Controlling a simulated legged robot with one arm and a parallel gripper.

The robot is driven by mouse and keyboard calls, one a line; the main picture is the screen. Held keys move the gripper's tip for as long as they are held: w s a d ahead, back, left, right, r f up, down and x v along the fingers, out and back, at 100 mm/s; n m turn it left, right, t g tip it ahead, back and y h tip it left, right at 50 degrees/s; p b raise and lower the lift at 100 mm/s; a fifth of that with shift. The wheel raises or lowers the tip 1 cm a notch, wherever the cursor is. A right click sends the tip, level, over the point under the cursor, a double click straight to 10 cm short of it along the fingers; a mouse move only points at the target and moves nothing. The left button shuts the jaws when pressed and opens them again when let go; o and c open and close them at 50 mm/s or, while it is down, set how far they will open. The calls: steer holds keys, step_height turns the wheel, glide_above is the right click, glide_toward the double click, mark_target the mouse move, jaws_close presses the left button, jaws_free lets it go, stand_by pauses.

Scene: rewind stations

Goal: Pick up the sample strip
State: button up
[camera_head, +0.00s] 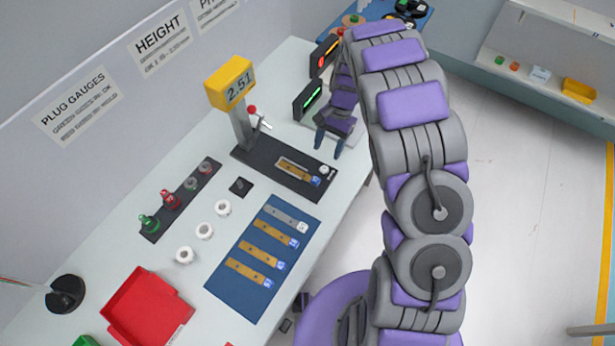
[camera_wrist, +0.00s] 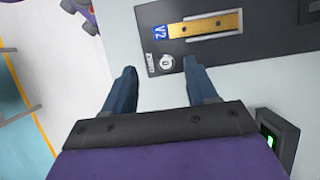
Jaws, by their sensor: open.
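A brass strip (camera_head: 294,171) with a blue end tag lies in the slot of the black height gauge base (camera_head: 262,163). In the wrist view the same strip (camera_wrist: 207,25) shows ahead of my fingers, its blue tag reading V2. My gripper (camera_head: 328,143) is open and empty above the table, just behind and to the right of the gauge base. In the wrist view my gripper (camera_wrist: 160,80) has its two blue fingers apart, with bare table between them. More strips lie on a blue mat (camera_head: 237,294): three brass with blue tags and a grey one with a white tag.
The yellow gauge head (camera_head: 229,82) reads 2.51 on its post. Plug gauges (camera_head: 170,199), white rings (camera_head: 204,231) and a red tray (camera_head: 148,310) stand nearer. A green-lit box (camera_head: 309,98) is close to my gripper. The floor at right is clear.

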mark_target(318, 177)
steer(key=b+x, duration=0.2)
steer(key=x, duration=0.8)
steer(key=shift+a+f, duration=0.2)
steer(key=shift+a, duration=0.05)
steer(key=shift+s, duration=0.1)
jaws_close()
